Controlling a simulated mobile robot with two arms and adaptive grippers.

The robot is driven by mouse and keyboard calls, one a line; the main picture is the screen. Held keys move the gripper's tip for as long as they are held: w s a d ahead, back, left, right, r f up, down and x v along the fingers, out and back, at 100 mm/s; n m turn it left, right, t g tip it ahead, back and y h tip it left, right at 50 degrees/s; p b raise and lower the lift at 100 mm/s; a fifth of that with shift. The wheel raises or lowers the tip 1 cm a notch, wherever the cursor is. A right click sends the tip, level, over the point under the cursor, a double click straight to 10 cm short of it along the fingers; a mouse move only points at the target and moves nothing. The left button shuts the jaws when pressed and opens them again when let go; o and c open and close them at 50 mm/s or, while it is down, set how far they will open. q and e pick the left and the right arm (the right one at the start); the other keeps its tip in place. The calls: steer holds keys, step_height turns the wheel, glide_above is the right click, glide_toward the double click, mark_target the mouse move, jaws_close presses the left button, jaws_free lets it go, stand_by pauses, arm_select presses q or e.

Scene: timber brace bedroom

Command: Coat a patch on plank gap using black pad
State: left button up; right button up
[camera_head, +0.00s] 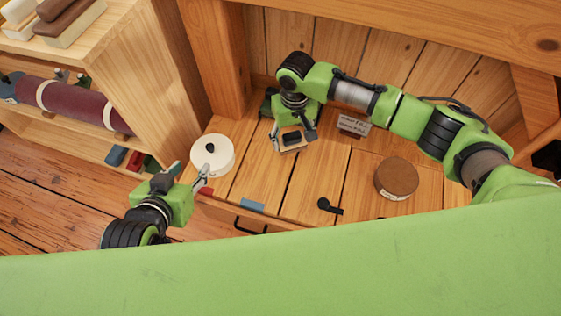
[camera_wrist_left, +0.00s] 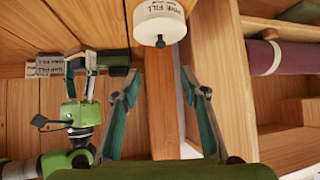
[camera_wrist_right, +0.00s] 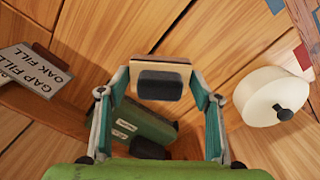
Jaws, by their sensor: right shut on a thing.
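The black pad (camera_wrist_right: 160,88), a dark block on a pale wooden backing, sits between the fingertips of my right gripper (camera_wrist_right: 160,82). That gripper is shut on it; in the head view the pad (camera_head: 291,139) is over the rear planks of the bench top. Dark plank gaps run across the bench top, one clear gap (camera_head: 289,187) lying in front of the pad. Contact between pad and wood cannot be told. My left gripper (camera_head: 197,180) is open and empty, beside a white tub (camera_head: 213,160) with a black knob, marked as pine fill in the left wrist view (camera_wrist_left: 160,22).
A label card (camera_wrist_right: 38,70) reads gap fill, oak fill. A green box (camera_wrist_right: 143,128) stands behind the pad. A brown round tub (camera_head: 396,180), a small black object (camera_head: 325,206) and a blue block (camera_head: 252,206) lie nearer the front. A shelf (camera_head: 150,60) stands left.

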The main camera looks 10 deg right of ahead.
mark_target(293, 135)
steer(key=shift+r+p, duration=0.3)
steer(key=shift+p, duration=0.05)
steer(key=shift+r+p, duration=0.25)
steer(key=shift+p, duration=0.05)
steer(key=shift+r+p, duration=0.8)
steer(key=shift+p, duration=0.2)
arm_select(q)
steer(key=s+a+f+g, duration=0.2)
steer(key=s+g, duration=0.1)
steer(key=s, duration=0.3)
steer(key=s+a+f+g+y+p, duration=0.1)
steer(key=s+a+f+g, duration=0.1)
steer(key=s, duration=0.4)
steer(key=shift+s+a+f+g+y, duration=0.2)
steer(key=shift+s+a+g+y, duration=0.15)
steer(key=shift+a+g, duration=0.25)
arm_select(e)
steer(key=shift+r, duration=0.4)
